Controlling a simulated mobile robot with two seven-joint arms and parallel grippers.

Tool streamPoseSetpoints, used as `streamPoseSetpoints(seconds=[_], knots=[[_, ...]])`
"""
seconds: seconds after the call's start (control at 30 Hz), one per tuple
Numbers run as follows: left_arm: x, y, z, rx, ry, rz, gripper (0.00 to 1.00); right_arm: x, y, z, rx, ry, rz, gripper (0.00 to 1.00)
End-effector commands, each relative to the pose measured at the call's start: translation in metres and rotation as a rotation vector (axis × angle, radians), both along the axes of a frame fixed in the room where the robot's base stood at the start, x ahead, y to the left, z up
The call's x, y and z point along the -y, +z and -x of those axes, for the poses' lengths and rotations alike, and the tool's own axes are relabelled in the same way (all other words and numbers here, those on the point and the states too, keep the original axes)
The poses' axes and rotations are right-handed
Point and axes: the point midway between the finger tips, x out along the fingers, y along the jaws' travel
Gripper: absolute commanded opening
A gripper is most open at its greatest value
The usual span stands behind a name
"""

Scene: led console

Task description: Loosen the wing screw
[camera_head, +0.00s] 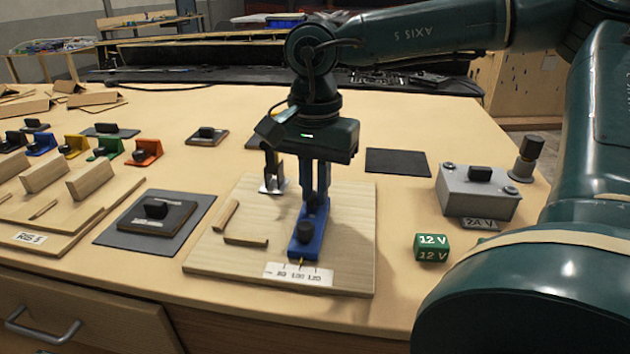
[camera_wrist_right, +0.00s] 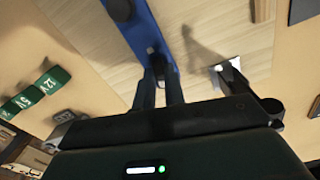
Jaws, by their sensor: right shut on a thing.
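The blue slider (camera_head: 309,240) lies on a light wooden board (camera_head: 215,250) with a printed scale (camera_head: 298,276) at its front edge. A black knob (camera_head: 304,232) stands on its near part and also shows at the top of the wrist view (camera_wrist_right: 120,9). My right gripper (camera_head: 314,203) points down over the far part of the slider. Its fingers are shut on a small dark piece on the slider (camera_wrist_right: 157,58), probably the wing screw; the fingers mostly hide it. My left gripper is in neither view.
A metal bracket with a dark post (camera_head: 271,180) stands close left of my fingers. Two wooden strips (camera_head: 245,241) lie on the board. A green 12 V block (camera_head: 432,247) and a grey 24 V box (camera_head: 478,195) are at the right. A black pad with a knobbed block (camera_head: 155,216) is left.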

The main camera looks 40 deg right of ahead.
Motion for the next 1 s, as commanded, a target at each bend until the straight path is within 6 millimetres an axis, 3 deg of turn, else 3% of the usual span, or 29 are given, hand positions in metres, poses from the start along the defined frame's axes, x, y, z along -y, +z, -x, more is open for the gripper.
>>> streamPoseSetpoints(seconds=[0.4,1.0], knots=[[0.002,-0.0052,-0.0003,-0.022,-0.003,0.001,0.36,-0.0006,-0.0044,0.0029,-0.014,0.215,-0.003,0.0],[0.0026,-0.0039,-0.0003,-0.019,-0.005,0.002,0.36,-0.0005,-0.0044,0.0028,-0.013,0.253,-0.004,0.0]])
